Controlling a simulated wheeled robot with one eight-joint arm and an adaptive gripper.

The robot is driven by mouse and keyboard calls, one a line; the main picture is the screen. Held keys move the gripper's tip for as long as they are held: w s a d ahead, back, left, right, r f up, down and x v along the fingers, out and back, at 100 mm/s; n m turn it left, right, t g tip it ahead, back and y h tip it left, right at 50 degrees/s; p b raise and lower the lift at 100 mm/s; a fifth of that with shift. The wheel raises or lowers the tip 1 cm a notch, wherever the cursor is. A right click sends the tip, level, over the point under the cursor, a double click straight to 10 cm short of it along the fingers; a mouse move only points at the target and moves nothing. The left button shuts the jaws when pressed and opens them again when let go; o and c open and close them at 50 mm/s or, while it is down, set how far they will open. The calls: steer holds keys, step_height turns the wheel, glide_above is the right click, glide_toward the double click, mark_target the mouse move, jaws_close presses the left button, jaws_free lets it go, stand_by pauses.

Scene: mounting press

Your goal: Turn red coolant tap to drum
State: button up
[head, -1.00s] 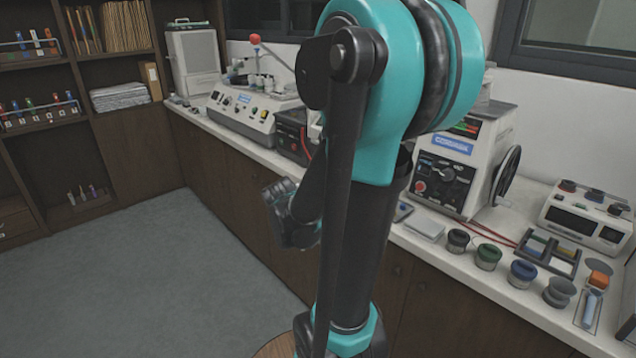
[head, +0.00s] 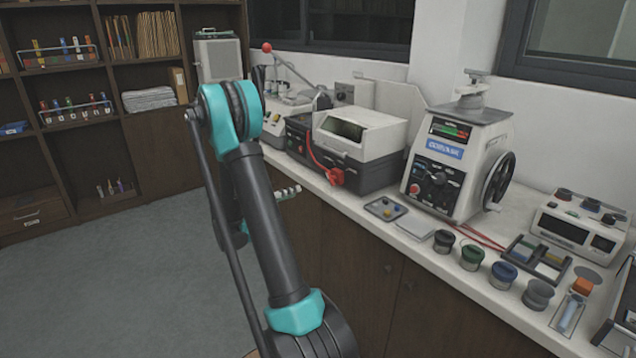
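A red tap-like part (head: 336,177) sits low on the front of a white-topped black machine (head: 362,132) on the counter. A red hose (head: 316,155) curves beside it. I cannot tell which way the tap points. My arm crosses the left middle of the head view, left of the machine and apart from it. My gripper is not clearly seen; its end is hidden behind the arm. A small pale, ribbed part (head: 287,192) shows at the counter's front edge right of the arm; I cannot tell what it is. I make out no drum.
The mounting press (head: 456,165) with a black handwheel (head: 499,181) stands right of the machine. A small tray (head: 385,209), several lidded jars such as the green one (head: 472,257), and a divided box (head: 536,258) lie along the counter front. The floor (head: 120,290) at left is clear.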

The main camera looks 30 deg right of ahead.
mark_target(329, 178)
steer(key=d, duration=0.5)
steer(key=w+d, duration=0.1)
steer(key=d, duration=0.5)
steer(key=w+d, duration=0.1)
steer(key=d, duration=0.4)
steer(key=shift+d, duration=0.4)
jaws_close()
